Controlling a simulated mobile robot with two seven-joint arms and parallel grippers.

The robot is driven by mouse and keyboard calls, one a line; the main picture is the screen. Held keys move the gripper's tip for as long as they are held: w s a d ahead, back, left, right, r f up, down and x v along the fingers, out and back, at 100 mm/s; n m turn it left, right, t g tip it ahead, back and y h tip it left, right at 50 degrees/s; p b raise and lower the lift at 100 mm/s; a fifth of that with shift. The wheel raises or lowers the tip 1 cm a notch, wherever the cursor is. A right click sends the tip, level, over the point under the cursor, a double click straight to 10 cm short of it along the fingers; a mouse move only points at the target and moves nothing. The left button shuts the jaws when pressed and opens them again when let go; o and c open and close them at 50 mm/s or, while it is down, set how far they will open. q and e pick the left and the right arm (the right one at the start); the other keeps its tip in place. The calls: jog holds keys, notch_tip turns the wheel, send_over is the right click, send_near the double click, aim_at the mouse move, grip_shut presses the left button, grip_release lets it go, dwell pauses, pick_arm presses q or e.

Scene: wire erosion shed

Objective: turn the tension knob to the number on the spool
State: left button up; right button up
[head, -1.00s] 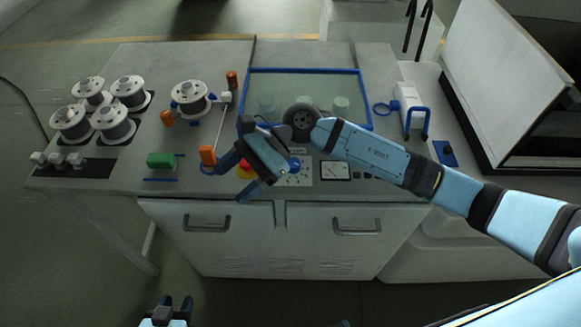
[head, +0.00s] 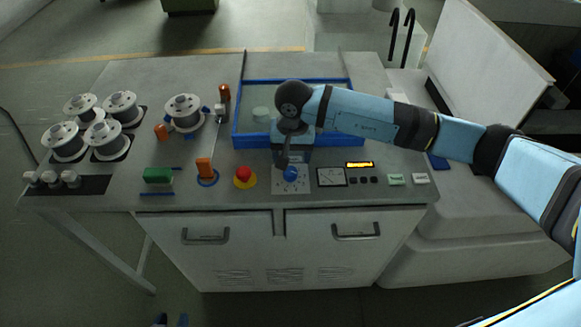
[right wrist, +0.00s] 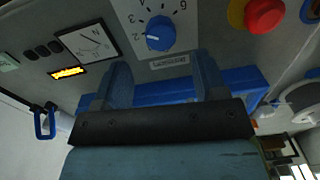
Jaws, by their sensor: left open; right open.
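The blue tension knob (head: 290,173) sits on a pale dial plate on the machine's front panel. In the right wrist view the knob (right wrist: 160,33) has a pale mark towards the dial's left side, near a 2; other digits are partly cut off. My right gripper (head: 287,159) is open just behind the knob; in the wrist view its two fingers (right wrist: 163,75) stand apart, with the knob beyond their tips. A white spool (head: 185,112) is mounted at the left; I cannot read a number on it. My left gripper (head: 170,321) is open at the bottom edge, mostly cut off.
A red button on a yellow base (head: 244,176) and an orange lever (head: 204,168) are left of the knob. A meter (head: 331,177) and lit display (head: 360,165) are right. Several spare spools (head: 103,137) stand far left. A blue-rimmed tank (head: 241,141) lies behind.

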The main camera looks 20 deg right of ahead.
aim_at(291, 171)
notch_tip(291, 171, down, 6)
jog(key=shift+a+f+p, duration=0.1)
jog(key=shift+f+p, duration=0.05)
jog(key=shift+p, duration=0.25)
jog(key=shift+c, duration=0.2)
jog(key=c, duration=0.9)
